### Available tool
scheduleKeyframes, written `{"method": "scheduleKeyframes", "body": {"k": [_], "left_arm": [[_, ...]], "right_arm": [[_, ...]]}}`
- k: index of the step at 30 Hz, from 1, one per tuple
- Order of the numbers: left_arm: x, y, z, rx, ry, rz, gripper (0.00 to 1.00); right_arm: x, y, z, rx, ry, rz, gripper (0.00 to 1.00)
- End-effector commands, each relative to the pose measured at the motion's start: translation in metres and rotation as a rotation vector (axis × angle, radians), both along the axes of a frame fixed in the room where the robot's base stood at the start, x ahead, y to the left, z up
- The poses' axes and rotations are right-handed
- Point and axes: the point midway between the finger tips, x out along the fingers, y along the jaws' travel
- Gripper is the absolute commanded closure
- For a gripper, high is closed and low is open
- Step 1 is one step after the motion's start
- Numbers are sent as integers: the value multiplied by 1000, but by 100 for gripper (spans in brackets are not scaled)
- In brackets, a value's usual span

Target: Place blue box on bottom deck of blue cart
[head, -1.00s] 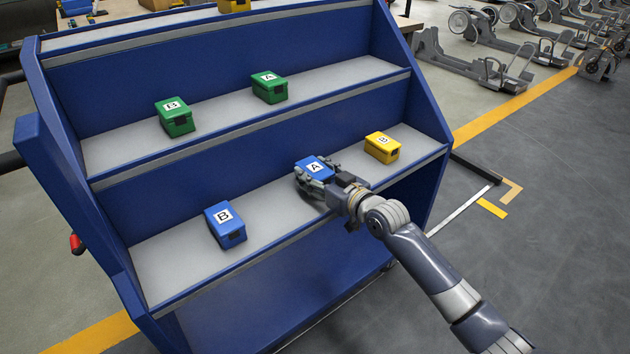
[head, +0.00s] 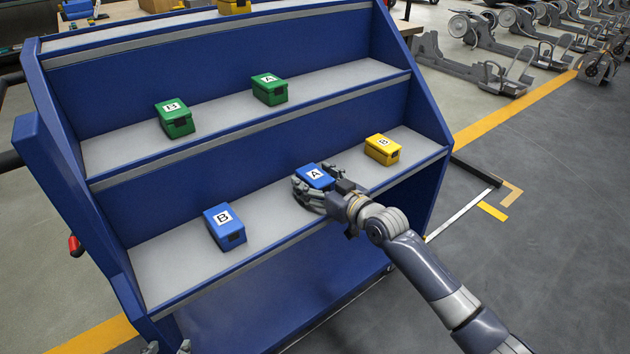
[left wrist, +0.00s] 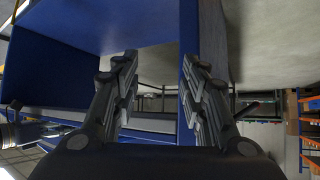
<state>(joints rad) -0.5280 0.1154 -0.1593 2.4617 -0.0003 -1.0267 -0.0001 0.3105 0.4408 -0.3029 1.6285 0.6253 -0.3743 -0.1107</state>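The blue cart (head: 215,180) stands before me with sloping decks. A blue box marked A (head: 314,175) is at the bottom deck (head: 180,262), right of its middle. My right gripper (head: 318,182) has its fingers on both sides of this box and appears shut on it; the fingers hide its lower sides, so I cannot tell whether its base touches the deck. A second blue box, marked B (head: 225,226), sits on the same deck to the left. My left gripper (left wrist: 158,80) is open and empty in the left wrist view; its tips show at the head view's bottom edge.
A yellow box (head: 382,149) sits on the bottom deck to the right of box A. Two green boxes (head: 174,118) (head: 269,89) sit on the deck above. Bare deck lies between the two blue boxes. Grey chassis units (head: 470,70) stand on the floor behind.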

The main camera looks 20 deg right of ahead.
Motion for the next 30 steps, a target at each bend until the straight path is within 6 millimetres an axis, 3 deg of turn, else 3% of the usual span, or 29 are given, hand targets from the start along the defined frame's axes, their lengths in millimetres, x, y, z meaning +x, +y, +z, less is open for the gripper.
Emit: {"method": "scheduleKeyframes", "body": {"k": [8, 14, 26, 30], "left_arm": [[-4, 1, -2, 4, 24, 1, 60], [-32, 10, -21, 37, 174, 11, 60], [-110, 35, -50, 113, 537, 41, 60], [-115, 37, -49, 117, 560, 43, 60]], "right_arm": [[-2, -1, 2, 0, 1, -1, 33], [-24, -9, 6, -1, 2, 0, 33], [-85, -31, 16, -3, 2, 1, 33], [-101, -37, 18, -2, 2, 0, 33]]}}
